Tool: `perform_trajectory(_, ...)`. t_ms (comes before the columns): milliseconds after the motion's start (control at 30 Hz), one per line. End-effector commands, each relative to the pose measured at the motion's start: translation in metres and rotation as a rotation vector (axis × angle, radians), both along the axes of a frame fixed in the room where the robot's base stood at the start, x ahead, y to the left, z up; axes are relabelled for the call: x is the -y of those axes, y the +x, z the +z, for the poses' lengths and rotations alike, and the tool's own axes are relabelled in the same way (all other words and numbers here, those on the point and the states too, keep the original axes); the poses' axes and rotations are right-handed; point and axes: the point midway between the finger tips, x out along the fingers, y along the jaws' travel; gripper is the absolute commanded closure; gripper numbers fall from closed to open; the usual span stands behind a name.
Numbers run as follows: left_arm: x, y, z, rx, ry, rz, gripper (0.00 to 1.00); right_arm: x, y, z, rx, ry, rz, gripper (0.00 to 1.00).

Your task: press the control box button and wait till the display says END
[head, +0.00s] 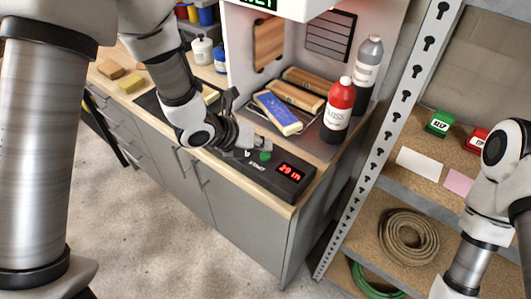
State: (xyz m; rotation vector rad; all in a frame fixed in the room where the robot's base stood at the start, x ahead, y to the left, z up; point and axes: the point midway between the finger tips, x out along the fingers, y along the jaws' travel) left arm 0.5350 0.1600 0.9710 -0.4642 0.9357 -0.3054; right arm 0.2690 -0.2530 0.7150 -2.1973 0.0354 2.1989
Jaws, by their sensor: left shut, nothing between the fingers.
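The black control box (262,178) lies on the wooden counter near its front right corner. A green button (265,156) sits on its top, and a red lit display (290,171) is at its right end. The display shows red characters that look like digits, too small to read surely; I do not make out END. My left gripper (246,152) is shut and empty, low over the left part of the box, just left of the green button. Whether it touches the box, I cannot tell. Of my right arm, only links show at the right edge; its gripper is out of view.
Behind the box, a tray (318,148) holds wooden blocks (292,95) and a blue-labelled block (277,112). A red bottle (339,110) and a grey bottle (367,62) stand at its right. A metal shelf (405,185) with a coiled rope (408,237) stands right of the counter.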

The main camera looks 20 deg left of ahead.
Motion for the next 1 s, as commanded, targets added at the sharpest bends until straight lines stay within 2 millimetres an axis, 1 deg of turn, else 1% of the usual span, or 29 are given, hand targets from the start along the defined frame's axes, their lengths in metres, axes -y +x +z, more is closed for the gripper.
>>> perform_trajectory(400, 0.000, 0.000, 0.042, 0.001, 0.001, 0.000, 1.00, 0.000, 0.000, 0.030, 0.000, 0.000, 0.000, 0.51)
perform_trajectory(500, 0.000, 0.000, 0.050, 0.000, 0.001, -0.001, 1.00, 0.000, 0.000, 0.035, 0.000, 0.000, 0.000, 0.51)
perform_trajectory(1000, 0.000, 0.000, 0.049, 0.000, 0.000, 0.000, 1.00, 0.000, 0.000, 0.034, 0.000, 0.000, 0.000, 0.51)
